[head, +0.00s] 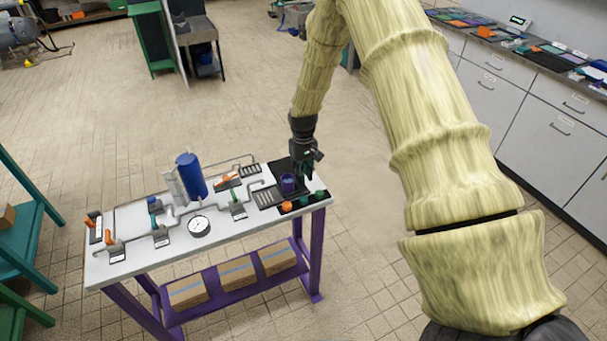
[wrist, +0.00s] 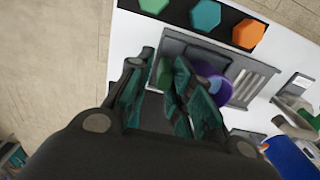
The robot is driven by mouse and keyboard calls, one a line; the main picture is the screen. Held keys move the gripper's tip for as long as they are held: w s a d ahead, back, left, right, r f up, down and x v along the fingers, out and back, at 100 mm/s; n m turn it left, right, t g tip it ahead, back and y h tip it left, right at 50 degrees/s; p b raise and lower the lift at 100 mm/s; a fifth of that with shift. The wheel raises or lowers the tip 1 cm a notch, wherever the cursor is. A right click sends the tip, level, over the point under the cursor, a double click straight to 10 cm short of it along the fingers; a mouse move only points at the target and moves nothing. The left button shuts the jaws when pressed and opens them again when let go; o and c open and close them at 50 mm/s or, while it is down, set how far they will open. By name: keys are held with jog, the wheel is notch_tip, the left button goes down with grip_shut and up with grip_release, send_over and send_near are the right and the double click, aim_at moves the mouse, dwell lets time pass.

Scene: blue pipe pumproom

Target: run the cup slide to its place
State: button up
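The purple cup (head: 289,184) stands at the right end of the white table, by a grey slotted plate (head: 265,199). In the wrist view the cup (wrist: 214,84) is partly hidden behind my right-hand finger, and the slotted plate (wrist: 252,82) lies beyond it. My gripper (head: 307,172) is just right of the cup, pointing down. In the wrist view its two teal-padded fingers (wrist: 160,88) are apart, with a small green piece (wrist: 165,73) between them. A gap shows by the left finger; I cannot tell whether the right one touches the piece.
Orange (head: 287,206), teal (head: 304,200) and green (head: 320,193) hexagonal pieces line the table's front right edge. A gauge (head: 200,226), pipes and a blue cylinder (head: 191,176) stand to the left. Boxes (head: 238,273) sit on the purple shelf below.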

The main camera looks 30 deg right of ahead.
notch_tip(320, 180, up, 11)
jog(key=shift+r, duration=0.2)
dwell(0.3)
jog(key=shift+s+f, duration=0.1)
dwell(0.4)
